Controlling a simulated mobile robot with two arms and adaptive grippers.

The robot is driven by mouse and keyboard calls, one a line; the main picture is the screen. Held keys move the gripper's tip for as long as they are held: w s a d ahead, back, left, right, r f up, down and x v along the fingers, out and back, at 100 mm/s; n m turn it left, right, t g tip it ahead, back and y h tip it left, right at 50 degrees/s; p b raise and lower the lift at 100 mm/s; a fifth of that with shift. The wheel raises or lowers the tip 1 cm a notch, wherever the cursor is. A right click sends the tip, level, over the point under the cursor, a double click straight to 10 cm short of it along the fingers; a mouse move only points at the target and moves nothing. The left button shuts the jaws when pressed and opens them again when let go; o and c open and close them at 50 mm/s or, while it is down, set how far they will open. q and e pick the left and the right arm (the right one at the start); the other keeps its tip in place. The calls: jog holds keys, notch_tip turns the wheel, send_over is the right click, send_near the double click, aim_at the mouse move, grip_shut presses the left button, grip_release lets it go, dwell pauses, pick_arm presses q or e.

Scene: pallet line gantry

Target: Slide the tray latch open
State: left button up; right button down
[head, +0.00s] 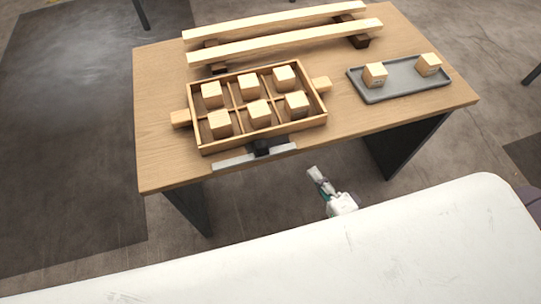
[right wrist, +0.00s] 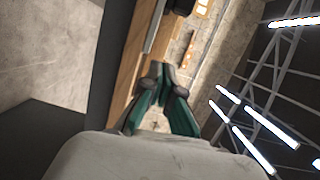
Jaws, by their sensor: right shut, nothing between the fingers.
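The wooden tray (head: 204,137) sits on the table with its divided compartments holding several pale wooden cubes. On its front side is the latch, a dark block (head: 262,148) on a light grey flat bar (head: 232,162) along the table's front edge. My right gripper (head: 314,172) is in front of the table edge, to the right of the latch and apart from it. In the right wrist view its fingertips (right wrist: 163,70) are together with nothing between them. A dark piece (right wrist: 182,6), likely the latch block, shows at the top there. My left gripper is not in view.
Two long wooden beams (head: 285,41) lie on dark supports behind the tray. A grey shallow tray (head: 405,91) with two cubes stands at the right of the wooden table (head: 163,98). The front right tabletop is clear.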

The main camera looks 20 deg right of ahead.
aim_at(277, 149)
jog(key=shift+a+r+m, duration=0.2)
jog(key=shift+r+m, duration=0.1)
jog(key=shift+r, duration=0.5)
jog(key=x, duration=0.9)
jog(key=shift+w+a+r+p, duration=0.1)
jog(key=shift+w+r+p, duration=0.1)
jog(key=shift+w+p, duration=0.15)
jog(key=a, duration=0.3)
jog(key=shift+w+a, duration=0.1)
jog(key=shift+a+f, duration=0.1)
jog(key=shift+a, duration=0.4)
